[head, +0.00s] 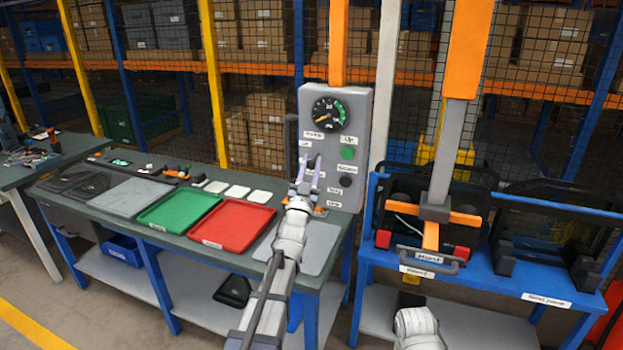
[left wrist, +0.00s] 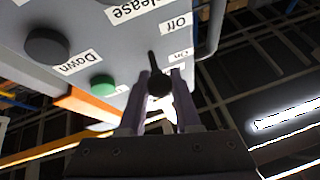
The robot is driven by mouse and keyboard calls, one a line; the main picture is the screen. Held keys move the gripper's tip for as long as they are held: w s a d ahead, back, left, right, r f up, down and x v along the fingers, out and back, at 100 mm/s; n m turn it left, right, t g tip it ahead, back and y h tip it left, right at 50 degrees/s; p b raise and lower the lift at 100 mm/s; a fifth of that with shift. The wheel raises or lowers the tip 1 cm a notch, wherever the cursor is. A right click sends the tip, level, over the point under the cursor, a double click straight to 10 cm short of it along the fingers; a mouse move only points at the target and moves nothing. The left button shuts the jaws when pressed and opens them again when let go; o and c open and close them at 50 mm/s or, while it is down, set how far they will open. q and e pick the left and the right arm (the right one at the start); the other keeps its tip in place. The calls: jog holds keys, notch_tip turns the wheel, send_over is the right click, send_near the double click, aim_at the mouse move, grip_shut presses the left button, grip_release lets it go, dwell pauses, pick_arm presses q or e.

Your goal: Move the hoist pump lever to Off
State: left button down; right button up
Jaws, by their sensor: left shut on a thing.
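The hoist control box (head: 366,110) is a grey panel with a round gauge (head: 330,115) and labelled buttons. In the left wrist view, a small black lever (left wrist: 158,82) on the panel (left wrist: 85,22) has its thin end towards the top. The Off label (left wrist: 177,25) is up and right of it, and the On label (left wrist: 181,54) is at its right. Which label the lever is set to I cannot tell. My left gripper (head: 307,172) is at the panel's lower left, its fingers (left wrist: 160,92) shut on the lever. My right gripper is out of view.
A green button (left wrist: 103,85) and a dark Down button (left wrist: 47,46) are near the lever. The bench holds green (head: 180,211) and red (head: 236,224) trays. A hoist with an orange column (head: 470,50) stands over the blue table at the right.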

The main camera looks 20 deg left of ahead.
pick_arm(q)
jog(key=f+t+b, duration=0.1)
jog(key=b, duration=0.1)
jog(key=t+b, duration=0.1)
jog(key=b, duration=0.1)
jog(key=shift+w+f+n+y, duration=0.3)
jog(key=shift+w+f, duration=0.05)
jog(key=shift+t+y+b, duration=0.3)
jog(key=shift+t+b, duration=0.4)
jog(key=shift+b, duration=0.05)
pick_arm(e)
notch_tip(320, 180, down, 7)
pick_arm(q)
jog(key=c, duration=0.6)
grip_release()
jog(key=shift+s, duration=0.1)
jog(key=b+v, duration=0.6)
jog(key=v, duration=0.1)
jog(key=shift+s+f, duration=0.2)
jog(key=shift+f, duration=0.15)
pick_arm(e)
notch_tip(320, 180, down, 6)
